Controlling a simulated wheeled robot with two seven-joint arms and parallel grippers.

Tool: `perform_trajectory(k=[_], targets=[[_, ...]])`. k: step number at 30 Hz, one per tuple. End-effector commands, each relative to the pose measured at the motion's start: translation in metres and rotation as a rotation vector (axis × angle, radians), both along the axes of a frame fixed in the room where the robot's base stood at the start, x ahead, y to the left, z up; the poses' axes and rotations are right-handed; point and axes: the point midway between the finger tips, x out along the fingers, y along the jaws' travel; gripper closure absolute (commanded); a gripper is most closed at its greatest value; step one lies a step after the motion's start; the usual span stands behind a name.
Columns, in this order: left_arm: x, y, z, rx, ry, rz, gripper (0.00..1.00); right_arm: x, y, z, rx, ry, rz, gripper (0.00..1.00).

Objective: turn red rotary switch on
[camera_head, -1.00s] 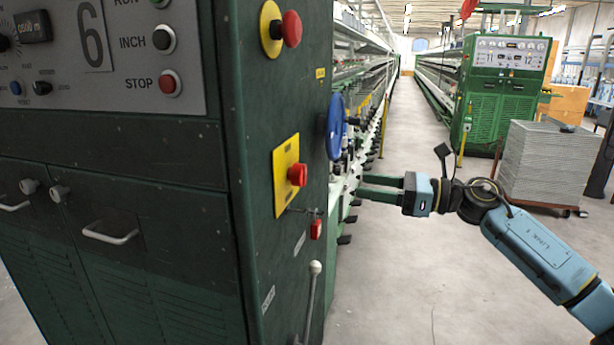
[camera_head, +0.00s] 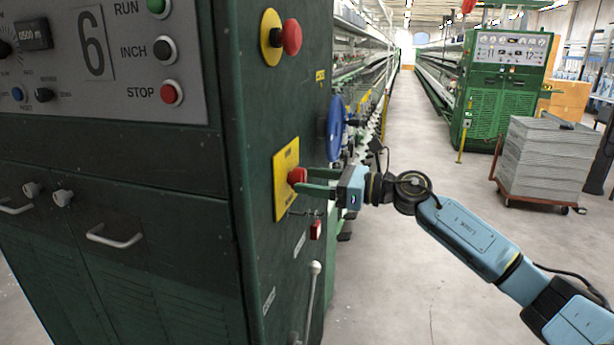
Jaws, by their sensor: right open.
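The red rotary switch (camera_head: 297,176) sits on a yellow plate (camera_head: 286,195) on the side face of the dark green machine cabinet. My right gripper (camera_head: 306,181) is level with the switch, pointing left at it from the right. Its two green-grey fingers are open, one higher and one lower, with their tips at or very near the knob. I cannot tell whether they touch it. My left gripper is not in view.
A red mushroom button (camera_head: 291,34) on a yellow disc is above the switch. A blue handwheel (camera_head: 335,128) is just above my right gripper. A small red switch (camera_head: 316,229) and a lever (camera_head: 313,280) are below. The aisle floor to the right is clear up to a loaded cart (camera_head: 546,160).

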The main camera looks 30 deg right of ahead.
Motion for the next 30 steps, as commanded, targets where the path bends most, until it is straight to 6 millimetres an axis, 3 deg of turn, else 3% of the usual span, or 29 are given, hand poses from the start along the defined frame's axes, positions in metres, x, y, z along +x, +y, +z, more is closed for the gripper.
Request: perform_trajectory(k=[6, 15, 25, 30], targets=[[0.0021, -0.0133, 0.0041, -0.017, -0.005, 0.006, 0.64, 0.0115, 0.0101, 0.0006, 0.0, 0.0, 0.001, 0.35], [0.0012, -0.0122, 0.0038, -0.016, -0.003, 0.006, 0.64, 0.0125, 0.0111, -0.0004, -0.001, 0.001, 0.001, 0.35], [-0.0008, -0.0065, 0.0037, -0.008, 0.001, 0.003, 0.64, 0.0124, 0.0109, -0.0003, -0.001, 0.001, 0.001, 0.78], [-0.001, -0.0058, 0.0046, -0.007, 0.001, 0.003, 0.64, 0.0124, 0.0108, 0.0, 0.005, 0.005, 0.001, 0.79]])
